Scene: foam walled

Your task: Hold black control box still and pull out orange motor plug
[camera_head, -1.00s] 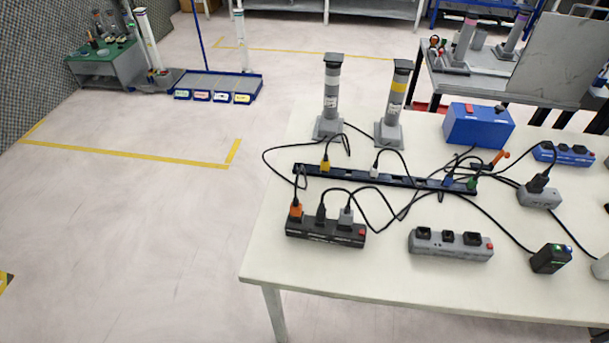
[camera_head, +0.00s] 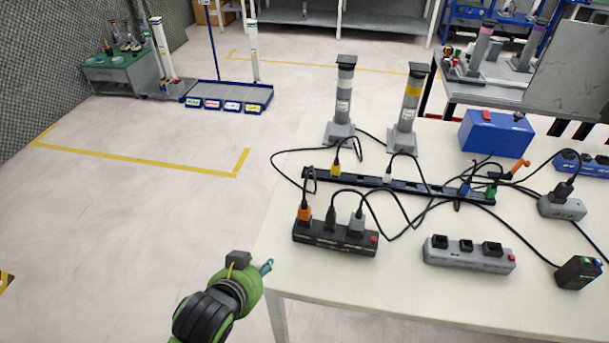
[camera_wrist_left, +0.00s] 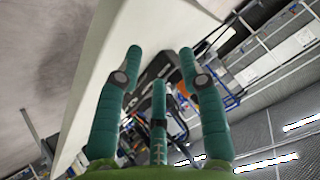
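The black control box (camera_head: 335,240) is a dark strip with a red switch, lying near the left front of the white table. The orange motor plug (camera_head: 304,212) stands upright in its left end. A black plug (camera_head: 331,217) and a grey plug (camera_head: 357,222) stand beside it. My left gripper (camera_head: 267,266) is at the table's left front edge, left of and below the box and apart from it. In the left wrist view its teal fingers (camera_wrist_left: 160,65) are spread with nothing between them. My right gripper is not in view.
A dark rail (camera_head: 410,184) with several coloured plugs and loose black cables lies behind the box. A grey power strip (camera_head: 469,254) lies to the right. Two grey posts (camera_head: 344,100) (camera_head: 410,108) and a blue box (camera_head: 496,133) stand farther back. The left front tabletop is bare.

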